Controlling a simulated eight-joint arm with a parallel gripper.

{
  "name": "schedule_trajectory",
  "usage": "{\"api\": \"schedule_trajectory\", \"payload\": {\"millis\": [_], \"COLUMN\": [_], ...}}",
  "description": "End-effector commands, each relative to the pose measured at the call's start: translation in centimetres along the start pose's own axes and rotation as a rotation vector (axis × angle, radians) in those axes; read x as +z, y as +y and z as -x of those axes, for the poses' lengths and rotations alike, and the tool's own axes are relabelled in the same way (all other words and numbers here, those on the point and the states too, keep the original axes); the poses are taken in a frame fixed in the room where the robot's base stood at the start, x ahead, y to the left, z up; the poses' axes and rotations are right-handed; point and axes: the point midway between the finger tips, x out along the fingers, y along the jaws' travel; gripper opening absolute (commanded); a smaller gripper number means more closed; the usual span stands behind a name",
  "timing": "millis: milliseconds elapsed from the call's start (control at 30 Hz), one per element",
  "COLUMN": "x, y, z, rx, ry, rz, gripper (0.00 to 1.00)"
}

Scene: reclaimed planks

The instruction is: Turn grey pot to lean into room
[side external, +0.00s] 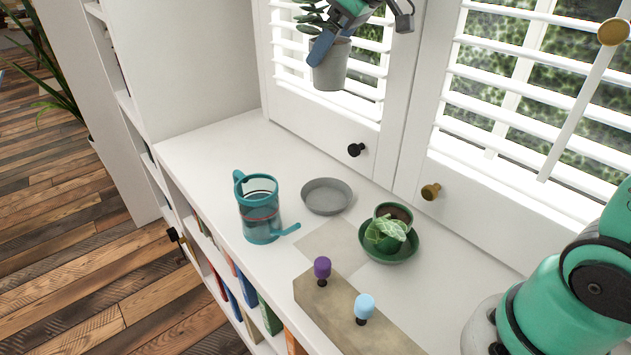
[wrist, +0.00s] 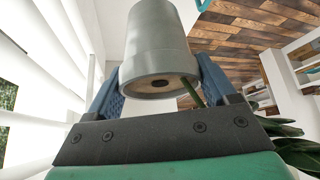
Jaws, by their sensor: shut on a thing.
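The grey pot (side external: 330,72) is held upright in the air in front of the window shutters, well above the white sill top. Its green leaves (side external: 311,17) lean to the left of the pot in the side view. My gripper (side external: 328,44) is shut on the pot near its rim. In the wrist view the pot (wrist: 158,45) sits between the two blue fingers, its rim and brown soil towards the camera. A stem leaves the soil to the lower right, with leaves (wrist: 290,143) at the right edge. A grey saucer (side external: 327,197) lies empty on the sill top.
A teal glass press (side external: 259,212) stands left of the saucer. A green pot (side external: 402,212) with a leafy plant stands on a green saucer (side external: 390,254). A wooden block (side external: 340,311) with purple and light-blue knobs is in front. Shutters (side external: 400,110) with knobs stand behind.

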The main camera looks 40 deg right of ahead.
Motion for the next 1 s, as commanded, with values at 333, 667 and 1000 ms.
{"api": "schedule_trajectory", "payload": {"millis": [333,667,1000], "x": [0.4,5.0,9.9], "y": [0.4,1.2,0.1], "z": [-1.9,-11.3,-15.9], "rx": [0.007,0.049,0.078], "ry": [0.0,-0.002,0.0], "rz": [-0.01,-0.073,-0.121], "gripper": [0.0,0.0,0.0]}}
